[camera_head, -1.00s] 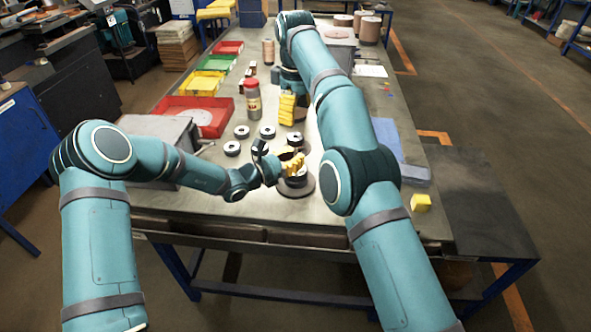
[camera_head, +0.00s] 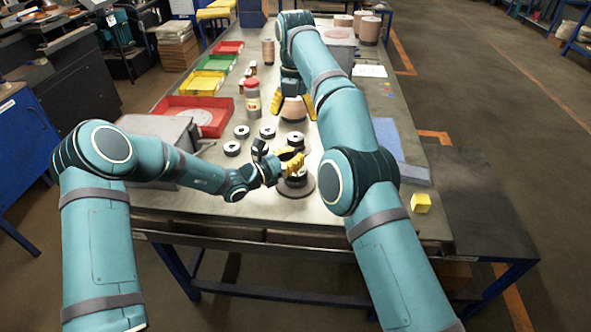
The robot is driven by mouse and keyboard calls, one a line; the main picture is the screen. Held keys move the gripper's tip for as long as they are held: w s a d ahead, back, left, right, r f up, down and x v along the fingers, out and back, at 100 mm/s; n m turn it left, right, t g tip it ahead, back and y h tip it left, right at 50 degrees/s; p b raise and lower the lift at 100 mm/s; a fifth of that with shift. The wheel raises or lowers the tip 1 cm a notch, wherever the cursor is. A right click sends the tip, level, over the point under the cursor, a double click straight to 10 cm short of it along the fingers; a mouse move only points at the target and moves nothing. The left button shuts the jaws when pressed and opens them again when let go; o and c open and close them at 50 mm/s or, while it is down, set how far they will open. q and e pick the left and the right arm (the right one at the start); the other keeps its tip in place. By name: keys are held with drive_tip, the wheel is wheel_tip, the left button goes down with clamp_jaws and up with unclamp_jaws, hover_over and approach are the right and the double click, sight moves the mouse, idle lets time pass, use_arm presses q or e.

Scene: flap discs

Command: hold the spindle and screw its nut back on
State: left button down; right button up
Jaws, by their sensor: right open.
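The spindle stands on a round dark base (camera_head: 304,191) near the table's front edge. Dark disc-shaped parts (camera_head: 296,181) sit low on it, and its upper part is hidden by my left gripper. My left gripper (camera_head: 291,160), with yellow fingers, is at the spindle from the left; whether its fingers close on it is unclear. My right gripper (camera_head: 293,104) points down farther back, with its yellow fingers spread apart. A tan rounded object (camera_head: 293,109) shows between or behind those fingers; contact is unclear. I cannot make out the nut.
Several dark rings with pale centres (camera_head: 231,148) lie left of and behind the spindle. A red-capped jar (camera_head: 252,97) and red (camera_head: 205,112), yellow and green trays stand farther left. A grey box is at left.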

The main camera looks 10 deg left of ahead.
sight(295, 138)
drive_tip(key=shift+n, duration=0.9)
drive_tip(key=shift+f, duration=0.1)
drive_tip(key=shift+f, duration=3.9)
